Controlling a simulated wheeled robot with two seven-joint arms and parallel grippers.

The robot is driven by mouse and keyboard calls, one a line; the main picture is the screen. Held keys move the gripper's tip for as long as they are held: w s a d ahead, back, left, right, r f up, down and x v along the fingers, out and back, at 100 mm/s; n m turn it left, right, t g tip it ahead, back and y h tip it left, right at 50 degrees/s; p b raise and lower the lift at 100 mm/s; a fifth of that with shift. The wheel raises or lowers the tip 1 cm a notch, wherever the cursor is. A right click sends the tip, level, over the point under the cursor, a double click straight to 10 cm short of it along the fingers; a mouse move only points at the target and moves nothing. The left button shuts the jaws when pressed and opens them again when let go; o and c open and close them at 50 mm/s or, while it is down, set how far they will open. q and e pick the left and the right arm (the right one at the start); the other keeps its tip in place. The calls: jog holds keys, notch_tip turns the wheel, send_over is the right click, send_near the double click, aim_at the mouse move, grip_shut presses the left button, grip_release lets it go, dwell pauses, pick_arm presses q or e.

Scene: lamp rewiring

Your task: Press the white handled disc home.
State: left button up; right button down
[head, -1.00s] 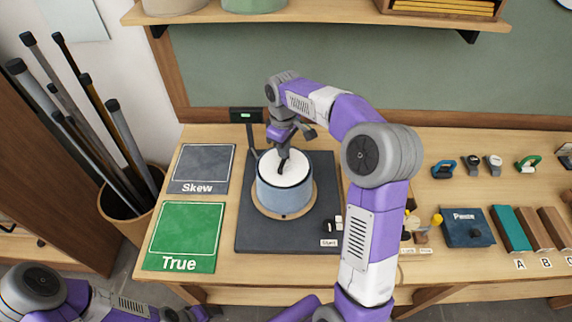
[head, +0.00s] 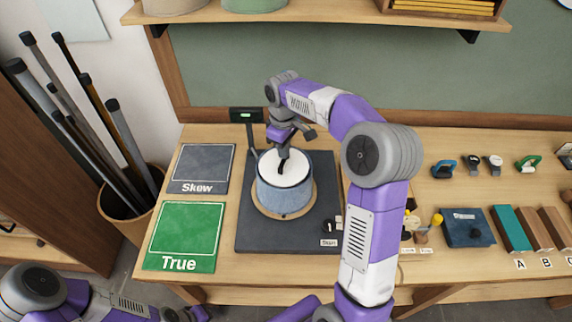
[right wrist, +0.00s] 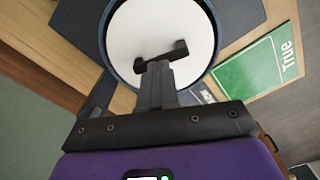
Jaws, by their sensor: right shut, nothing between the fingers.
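The white disc (head: 284,168) with a dark handle (head: 281,167) sits in the top of a blue-grey drum (head: 284,194). The drum stands on a round wooden base on a dark mat. My right gripper (head: 284,152) points down over the disc, shut and empty, with its tips at or just above the handle. In the right wrist view the disc (right wrist: 150,25) fills the drum's opening, and the shut fingers (right wrist: 157,70) reach to the black handle (right wrist: 168,54). I cannot tell whether they touch. My left arm shows at the lower left, but its jaws cannot be made out.
A green "True" panel (head: 184,238) and a grey "Skew" panel (head: 202,166) lie left of the dark mat (head: 262,240). A small display (head: 246,115) stands behind. A blue "Pause" box (head: 467,227) and several small tools lie to the right. A bin of rods (head: 125,205) stands at the left.

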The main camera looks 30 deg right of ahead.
jog(key=shift+f+b, duration=0.35)
jog(key=shift+f, duration=0.4)
jog(key=shift+s+f, duration=0.15)
jog(key=shift+f, duration=0.1)
dwell(0.9)
jog(key=shift+r, duration=0.1)
notch_tip(320, 180, up, 2)
jog(key=shift+p, duration=1.15)
notch_tip(320, 180, up, 5)
jog(key=p, duration=0.4)
jog(key=shift+r+p, duration=0.15)
jog(key=shift+p, duration=0.15)
